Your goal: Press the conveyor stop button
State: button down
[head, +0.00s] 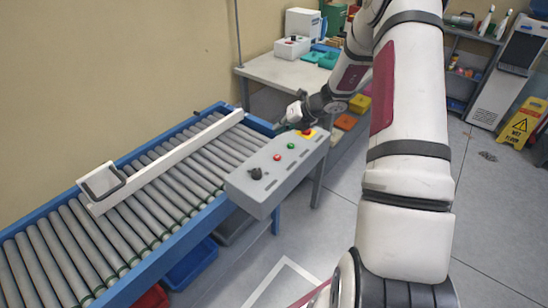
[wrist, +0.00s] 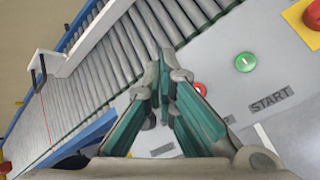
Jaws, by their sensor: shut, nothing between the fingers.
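The grey control panel (head: 262,174) is mounted beside the conveyor. It carries a small red button (head: 277,157), a green button (head: 291,146), a black knob (head: 255,173) and a red mushroom button on a yellow base (head: 306,133). In the wrist view the red button (wrist: 200,88) is partly covered by my right finger, and its label is mostly hidden. The green button (wrist: 244,62) lies by a START label. My gripper (head: 285,124) is shut and empty, at the panel's far end in the head view. In the wrist view its fingertips (wrist: 164,80) are left of the red button, apparently not touching it.
The roller conveyor (head: 170,165) with blue rails runs along the wall. A white guide bar (head: 170,158) crosses it. A table (head: 285,75) with a white box and teal trays stands behind. Bins sit under the conveyor.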

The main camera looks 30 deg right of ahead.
aim_at(279, 156)
dwell(0.3)
jog(key=shift+f+b, duration=1.7)
jog(key=shift+f, duration=3.1)
jog(key=shift+f+b, duration=0.4)
jog(key=shift+b, duration=0.05)
jog(key=shift+r, duration=0.1)
jog(key=shift+r+p, duration=0.35)
jog(key=shift+r, duration=0.4)
jog(key=shift+r+p, duration=1)
jog(key=shift+r, duration=1.5)
